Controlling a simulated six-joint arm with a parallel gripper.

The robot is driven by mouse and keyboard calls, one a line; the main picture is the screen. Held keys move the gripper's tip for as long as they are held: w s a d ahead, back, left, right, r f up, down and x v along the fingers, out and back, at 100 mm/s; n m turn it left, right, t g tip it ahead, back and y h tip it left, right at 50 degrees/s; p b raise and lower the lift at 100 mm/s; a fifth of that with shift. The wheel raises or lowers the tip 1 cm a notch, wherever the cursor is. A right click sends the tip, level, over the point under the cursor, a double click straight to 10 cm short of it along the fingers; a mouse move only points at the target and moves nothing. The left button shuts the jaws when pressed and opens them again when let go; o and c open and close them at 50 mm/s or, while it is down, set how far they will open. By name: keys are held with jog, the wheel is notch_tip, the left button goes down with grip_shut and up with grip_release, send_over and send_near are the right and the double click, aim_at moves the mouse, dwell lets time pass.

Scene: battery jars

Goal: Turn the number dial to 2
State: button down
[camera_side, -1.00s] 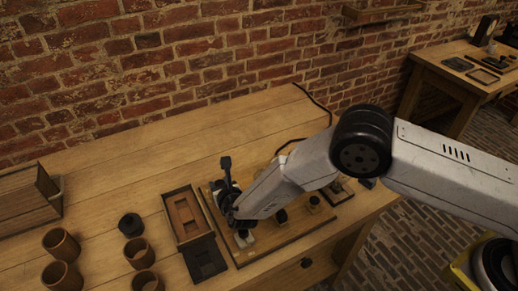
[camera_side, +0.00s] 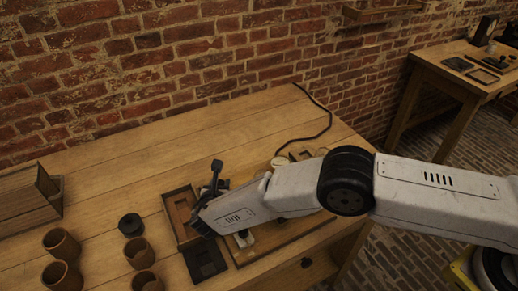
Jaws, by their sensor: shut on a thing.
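My gripper (camera_side: 214,186) is mostly hidden behind my pale wrist link. Only dark parts of it stick up at the left end of the arm, over the left part of a wooden board (camera_side: 281,240) on the bench. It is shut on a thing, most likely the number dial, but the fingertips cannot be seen. The number dial and its markings do not show, so its setting cannot be read. A small pale-based piece (camera_side: 244,238) shows on the board just below the arm.
Left of the board are a shallow wooden tray (camera_side: 176,202), a dark square plate (camera_side: 205,260), a black round piece (camera_side: 131,225) and several wooden cups (camera_side: 62,244). A black cable (camera_side: 326,122) lies behind.

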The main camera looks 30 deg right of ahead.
jog(key=shift+w+r+m+g+h, duration=0.1)
jog(key=shift+w+m+g+h, duration=0.1)
jog(key=shift+m+g+h, duration=0.3)
jog(key=shift+w+r+m+g+h, duration=0.1)
jog(key=shift+w+m+g+h, duration=0.1)
jog(key=shift+m+h, duration=0.45)
jog(key=shift+s+a+r, duration=0.1)
jog(key=shift+s+a, duration=0.05)
jog(key=shift+a, duration=0.3)
dwell(0.6)
jog(key=shift+c, duration=1.4)
grip_release()
jog(key=shift+d, duration=0.2)
jog(key=shift+f, duration=0.2)
jog(key=shift+s, duration=0.1)
jog(key=shift+v, duration=3.9)
jog(key=shift+r, duration=0.15)
